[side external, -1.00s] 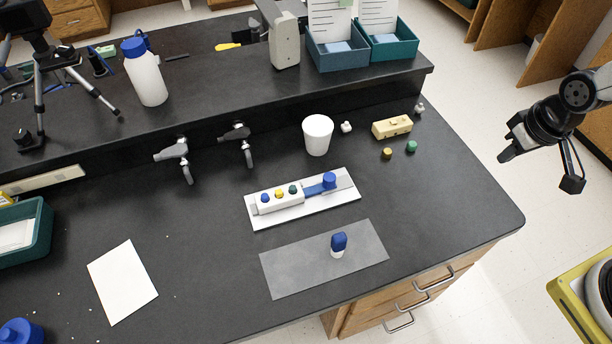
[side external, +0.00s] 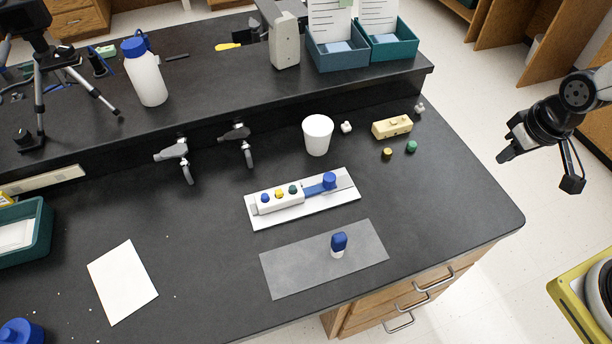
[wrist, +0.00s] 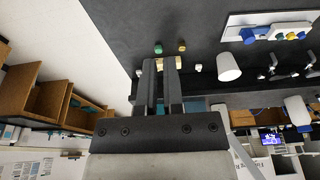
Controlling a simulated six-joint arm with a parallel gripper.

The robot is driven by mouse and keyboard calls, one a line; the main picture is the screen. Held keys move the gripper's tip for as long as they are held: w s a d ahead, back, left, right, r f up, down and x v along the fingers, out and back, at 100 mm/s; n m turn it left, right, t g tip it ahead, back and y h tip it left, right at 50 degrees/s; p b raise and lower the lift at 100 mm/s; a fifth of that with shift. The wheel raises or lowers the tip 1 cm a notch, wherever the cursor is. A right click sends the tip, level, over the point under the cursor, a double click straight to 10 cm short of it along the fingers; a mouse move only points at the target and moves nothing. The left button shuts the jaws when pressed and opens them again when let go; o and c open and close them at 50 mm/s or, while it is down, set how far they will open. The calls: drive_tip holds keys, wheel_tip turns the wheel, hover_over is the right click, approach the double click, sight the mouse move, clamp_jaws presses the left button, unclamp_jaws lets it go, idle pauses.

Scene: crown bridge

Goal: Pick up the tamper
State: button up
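A small upright piece with a blue top and white base, which looks like the tamper (side external: 338,243), stands on the grey mat (side external: 290,274) near the counter's front edge. I cannot make it out in the wrist view. My gripper (side external: 507,138) is far to its right, in the air beyond the counter's right edge. In the wrist view my gripper (wrist: 160,65) shows two dark fingers with a gap between them, and nothing is held.
A white plate (side external: 347,194) behind the mat carries a white block with coloured knobs (side external: 280,200) and a blue piece (side external: 329,181). A white cup (side external: 317,136), yellow block (side external: 392,126) and small pieces stand farther back. Dark counter around the mat is clear.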

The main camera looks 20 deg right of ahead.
drive_tip(key=o, duration=0.8)
drive_tip(key=n+g, duration=0.3)
drive_tip(key=n, duration=1.5)
hover_over(338, 236)
wheel_tip(338, 236, down, 14)
drive_tip(key=shift+w+d+r, duration=0.1)
drive_tip(key=shift+w+d, duration=0.05)
drive_tip(key=shift+a+f, duration=0.2)
drive_tip(key=shift+f, duration=1.25)
